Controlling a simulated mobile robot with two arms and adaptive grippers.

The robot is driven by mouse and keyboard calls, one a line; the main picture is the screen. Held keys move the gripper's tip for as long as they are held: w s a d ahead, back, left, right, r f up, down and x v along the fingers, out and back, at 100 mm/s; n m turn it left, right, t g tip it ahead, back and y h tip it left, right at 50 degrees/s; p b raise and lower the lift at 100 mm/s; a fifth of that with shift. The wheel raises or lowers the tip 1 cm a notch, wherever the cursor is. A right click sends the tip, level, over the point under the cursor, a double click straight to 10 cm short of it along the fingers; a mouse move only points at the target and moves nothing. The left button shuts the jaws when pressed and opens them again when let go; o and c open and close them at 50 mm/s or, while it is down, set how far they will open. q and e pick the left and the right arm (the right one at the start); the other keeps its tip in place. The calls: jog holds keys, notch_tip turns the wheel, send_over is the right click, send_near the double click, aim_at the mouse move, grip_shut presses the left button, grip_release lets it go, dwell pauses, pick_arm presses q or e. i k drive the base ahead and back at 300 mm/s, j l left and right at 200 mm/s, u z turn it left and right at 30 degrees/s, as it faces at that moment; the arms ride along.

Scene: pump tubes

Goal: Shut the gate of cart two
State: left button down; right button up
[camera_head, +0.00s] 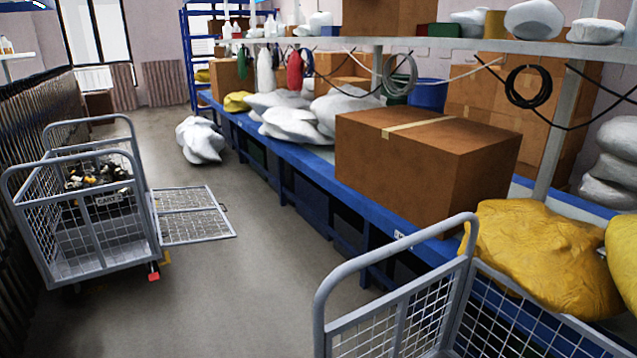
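A grey wire-mesh cart (75,225) stands at the left. A small plate (108,200) on it appears to read "CART 2", though the lettering is small. Its mesh gate (192,216) is open and sticks out to the right from the cart's side, low over the floor. A small latch or handle shows on the gate's outer edge. Dark, white and yellowish parts lie heaped inside the cart. A red block (154,277) sits low at its near right corner. Neither of my grippers is in view.
Another grey mesh cart (395,305) stands close at the bottom right. A long blue bench (315,170) with sacks and a large cardboard box (425,160) runs along the right. A white sack (200,140) lies on the floor.

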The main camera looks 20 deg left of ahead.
aim_at(161, 236)
jog(key=i+j+u, duration=0.1)
jog(key=j, duration=0.35)
jog(key=i+j+u, duration=0.15)
jog(key=j, duration=0.35)
jog(key=i+j+u, duration=0.1)
jog(key=i+j, duration=0.2)
jog(key=i+j+u, duration=0.1)
jog(key=j, duration=0.45)
jog(key=i+j+u, duration=0.1)
jog(key=i+j, duration=0.2)
jog(key=i+j+u, duration=0.35)
jog(key=i, duration=0.35)
jog(key=i+u, duration=0.3)
jog(key=i, duration=0.4)
jog(key=i+l+u, duration=0.25)
jog(key=l, duration=0.4)
jog(key=i+l+u, duration=0.3)
jog(key=l, duration=0.45)
jog(key=i+l+u, duration=0.15)
jog(key=l, duration=0.2)
